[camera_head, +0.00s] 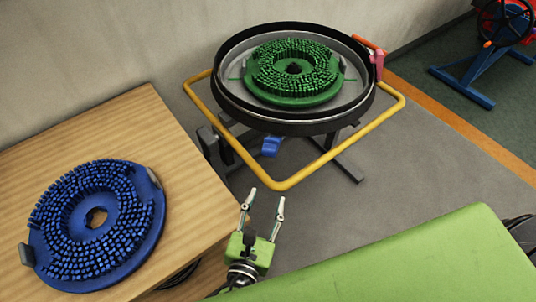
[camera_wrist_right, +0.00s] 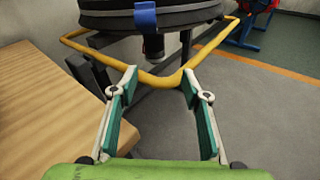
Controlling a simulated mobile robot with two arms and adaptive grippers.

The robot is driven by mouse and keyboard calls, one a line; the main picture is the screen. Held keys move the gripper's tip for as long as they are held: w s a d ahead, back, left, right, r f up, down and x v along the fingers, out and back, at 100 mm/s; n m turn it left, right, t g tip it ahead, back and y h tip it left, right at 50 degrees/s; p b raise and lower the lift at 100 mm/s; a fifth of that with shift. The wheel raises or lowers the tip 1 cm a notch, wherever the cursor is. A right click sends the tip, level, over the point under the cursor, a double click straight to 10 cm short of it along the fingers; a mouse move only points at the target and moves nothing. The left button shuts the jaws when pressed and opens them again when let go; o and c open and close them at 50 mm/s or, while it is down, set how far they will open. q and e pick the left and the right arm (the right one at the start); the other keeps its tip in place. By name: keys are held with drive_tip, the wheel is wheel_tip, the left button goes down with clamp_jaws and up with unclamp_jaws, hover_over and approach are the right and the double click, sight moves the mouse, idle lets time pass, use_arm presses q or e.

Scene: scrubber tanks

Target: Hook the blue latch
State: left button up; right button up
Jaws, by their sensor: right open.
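The blue latch (camera_head: 271,146) hangs at the front underside of the round black tank (camera_head: 235,106), below its rim. In the right wrist view the blue latch (camera_wrist_right: 145,15) shows at the top, against the black tank side. My right gripper (camera_head: 265,198) is green, open and empty, in front of and below the latch and apart from it. Its two fingers also show spread in the wrist view (camera_wrist_right: 160,78), pointing toward the yellow bar, with nothing between them. My left gripper is not in view.
A yellow tube frame (camera_head: 335,155) runs around the tank, between gripper and latch in the picture. A green brush disc (camera_head: 295,101) lies in the tank. A wooden table (camera_head: 130,115) with a blue brush disc (camera_head: 150,235) stands at left. Grey floor (camera_head: 440,175) is clear at right.

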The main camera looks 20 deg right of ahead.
drive_tip(key=n+t, duration=0.2)
approach(268, 153)
drive_tip(key=p+x, duration=0.2)
drive_tip(key=x, duration=0.8)
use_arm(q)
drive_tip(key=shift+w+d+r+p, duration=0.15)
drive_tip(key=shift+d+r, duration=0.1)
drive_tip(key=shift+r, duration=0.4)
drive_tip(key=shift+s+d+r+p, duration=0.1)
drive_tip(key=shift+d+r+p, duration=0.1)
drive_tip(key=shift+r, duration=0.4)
use_arm(e)
drive_tip(key=shift+w+d+f, duration=0.1)
drive_tip(key=shift+w+d, duration=0.1)
drive_tip(key=shift+w, duration=0.1)
clamp_jaws()
